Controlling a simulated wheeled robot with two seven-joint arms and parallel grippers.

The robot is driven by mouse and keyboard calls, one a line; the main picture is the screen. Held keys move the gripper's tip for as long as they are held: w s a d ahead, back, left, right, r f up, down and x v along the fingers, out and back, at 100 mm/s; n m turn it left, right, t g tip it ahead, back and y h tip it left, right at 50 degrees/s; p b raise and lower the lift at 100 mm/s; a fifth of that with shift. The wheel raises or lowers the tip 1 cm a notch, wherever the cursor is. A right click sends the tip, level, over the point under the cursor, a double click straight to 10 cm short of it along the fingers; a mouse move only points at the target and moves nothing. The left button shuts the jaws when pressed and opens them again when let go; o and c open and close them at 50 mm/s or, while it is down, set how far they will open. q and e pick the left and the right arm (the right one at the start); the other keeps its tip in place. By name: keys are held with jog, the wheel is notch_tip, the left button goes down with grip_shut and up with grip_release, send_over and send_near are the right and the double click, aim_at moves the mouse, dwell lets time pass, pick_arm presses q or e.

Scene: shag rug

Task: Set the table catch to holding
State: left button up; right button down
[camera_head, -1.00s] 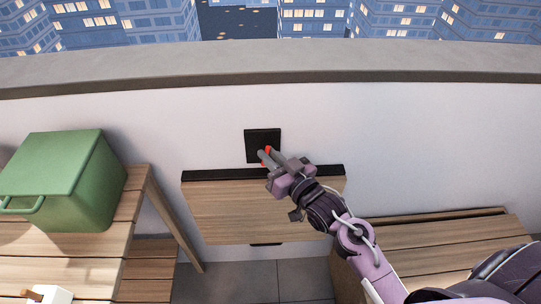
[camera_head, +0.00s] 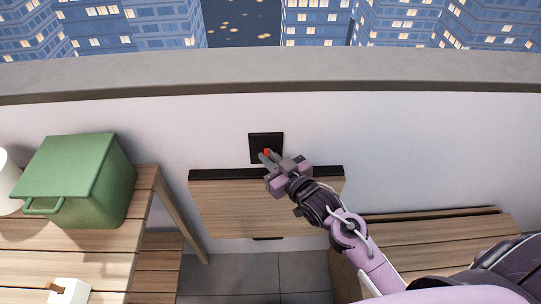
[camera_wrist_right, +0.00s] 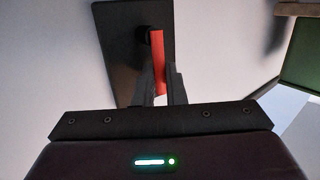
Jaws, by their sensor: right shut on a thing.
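The table catch is a black square plate (camera_head: 265,143) on the white wall with a small red lever (camera_head: 267,153). In the right wrist view the black plate (camera_wrist_right: 125,50) and the upright red lever (camera_wrist_right: 158,60) show ahead of the fingers. My right gripper (camera_head: 267,157) is shut on the red lever, its fingers on both sides of the lower part. The fold-down wooden table (camera_head: 235,205) with a black rear strip is on the wall just below the plate. My left gripper is not in view.
A green lidded box (camera_head: 75,180) stands on a slatted wooden table (camera_head: 110,245) at the left, with a white object (camera_head: 70,290) near its front. A slatted wooden bench (camera_head: 430,240) is at the right. Grey floor tiles (camera_head: 230,275) show between them.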

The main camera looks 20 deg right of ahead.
jog(key=c, duration=1.8)
grip_release()
jog(key=shift+o, duration=0.2)
jog(key=v, duration=0.7)
jog(key=shift+s+b, duration=0.35)
jog(key=shift+s, duration=0.05)
jog(key=s+d+f+m+g+h, duration=0.1)
jog(key=s+f+g, duration=0.15)
jog(key=f, duration=0.75)
jog(key=s+d+f+g+h+p, duration=0.1)
jog(key=s+d+f+g, duration=0.15)
jog(key=f, duration=0.85)
jog(key=s+d+f+m+g+h, duration=0.1)
jog(key=s+f+g, duration=0.15)
jog(key=f, duration=0.75)
jog(key=s+f+g+h, duration=0.1)
jog(key=s+f+g, duration=0.2)
jog(key=s+f, duration=0.6)
jog(key=s+f+g+h, duration=0.1)
jog(key=s+f+g, duration=0.3)
jog(key=s+f, duration=0.6)
jog(key=s, duration=0.7)
jog(key=shift+s+d+f+n+p, duration=0.2)
jog(key=shift+s+d+n+p, duration=0.1)
jog(key=shift+d+n+p, duration=0.1)
